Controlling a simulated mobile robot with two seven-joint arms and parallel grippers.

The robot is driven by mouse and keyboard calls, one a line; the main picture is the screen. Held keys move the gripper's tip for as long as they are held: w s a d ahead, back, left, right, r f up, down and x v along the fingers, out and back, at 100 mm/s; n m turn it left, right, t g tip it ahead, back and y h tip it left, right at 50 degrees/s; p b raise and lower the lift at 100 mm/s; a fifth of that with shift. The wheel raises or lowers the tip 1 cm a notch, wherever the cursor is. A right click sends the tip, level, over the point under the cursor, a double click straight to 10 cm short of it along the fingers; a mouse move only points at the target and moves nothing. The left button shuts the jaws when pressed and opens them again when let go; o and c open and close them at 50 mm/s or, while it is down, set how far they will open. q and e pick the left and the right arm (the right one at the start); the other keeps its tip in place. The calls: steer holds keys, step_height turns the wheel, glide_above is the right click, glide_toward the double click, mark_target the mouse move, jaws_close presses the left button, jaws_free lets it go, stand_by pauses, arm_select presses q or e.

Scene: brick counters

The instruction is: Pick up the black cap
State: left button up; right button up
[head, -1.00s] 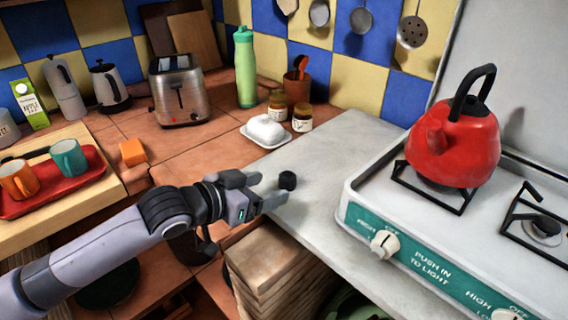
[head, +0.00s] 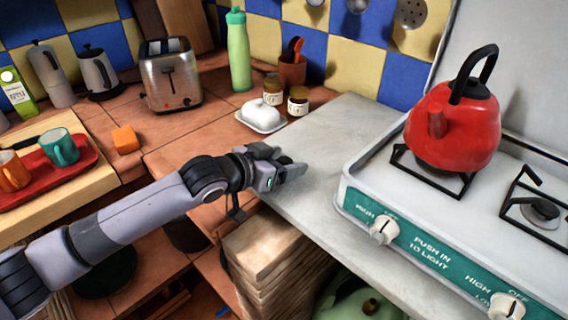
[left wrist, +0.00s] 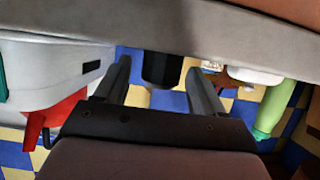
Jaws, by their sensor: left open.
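The black cap (left wrist: 162,69) is a small dark cylinder. In the left wrist view it stands against the grey counter surface, between the two spread fingers, with a gap on each side. My left gripper (head: 283,161) is open, low over the left part of the grey counter (head: 322,140) in the head view. The cap cannot be made out in the head view now; the gripper hides it. My right gripper is not in view.
A white stove (head: 365,182) with a red kettle (head: 452,125) stands right of the gripper. A white butter dish (head: 260,115) and two small jars are behind it. A stack of boards (head: 265,255) sits below the counter edge. The counter behind the gripper is clear.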

arm_select(q)
steer(key=shift+w+d, duration=0.1)
steer(key=c, duration=1.1)
steer(key=shift+o, duration=0.2)
